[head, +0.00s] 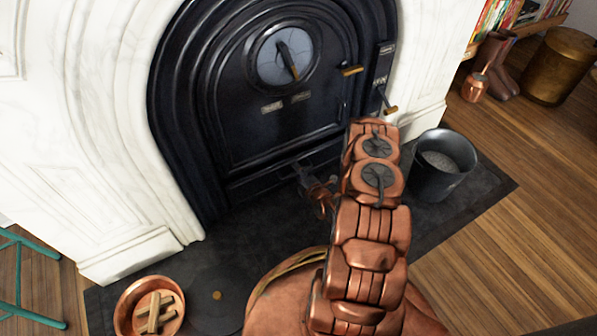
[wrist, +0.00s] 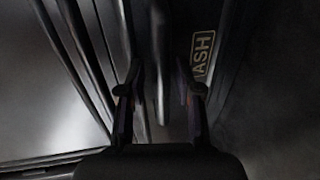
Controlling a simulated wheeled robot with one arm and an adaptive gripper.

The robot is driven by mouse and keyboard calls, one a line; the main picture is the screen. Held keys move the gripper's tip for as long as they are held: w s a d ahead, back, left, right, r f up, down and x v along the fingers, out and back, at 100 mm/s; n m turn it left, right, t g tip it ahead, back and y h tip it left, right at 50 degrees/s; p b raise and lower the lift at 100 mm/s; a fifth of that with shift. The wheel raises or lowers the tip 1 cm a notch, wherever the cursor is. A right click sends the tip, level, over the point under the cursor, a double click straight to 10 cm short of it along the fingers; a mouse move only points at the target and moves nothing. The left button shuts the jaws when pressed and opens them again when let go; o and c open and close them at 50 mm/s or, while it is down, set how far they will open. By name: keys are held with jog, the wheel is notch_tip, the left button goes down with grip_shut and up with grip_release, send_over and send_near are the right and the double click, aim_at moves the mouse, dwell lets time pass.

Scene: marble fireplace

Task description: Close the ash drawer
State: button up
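The ash drawer (head: 258,187) is a dark panel low on the black fireplace front, partly hidden by my arm and gripper in the head view. In the wrist view its dark front carries a framed "ASH" label (wrist: 202,55). I cannot tell how far it stands out. My gripper (head: 306,174) is low in front of the drawer. In the wrist view my gripper (wrist: 160,90) has its fingers apart. A dark, rounded bar, perhaps the drawer's handle (wrist: 160,65), shows between them; contact is unclear.
The black fireplace door (head: 285,125) with a round dial is above the drawer. A dark bucket of ash (head: 442,165) stands right of my arm on the dark hearth (head: 485,185). A copper bowl of wood sticks (head: 127,310) is front left. White marble surrounds the fireplace.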

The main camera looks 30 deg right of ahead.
grip_shut()
jog(key=shift+r, duration=0.1)
dwell(0.3)
jog(key=shift+w+d+r+p, duration=0.1)
jog(key=shift+w+d+p, duration=0.1)
jog(key=shift+w+p, duration=1.05)
jog(key=shift+w+b, duration=0.3)
jog(key=shift+w, duration=0.05)
grip_release()
jog(key=shift+o, duration=1.1)
jog(key=shift+s, duration=0.1)
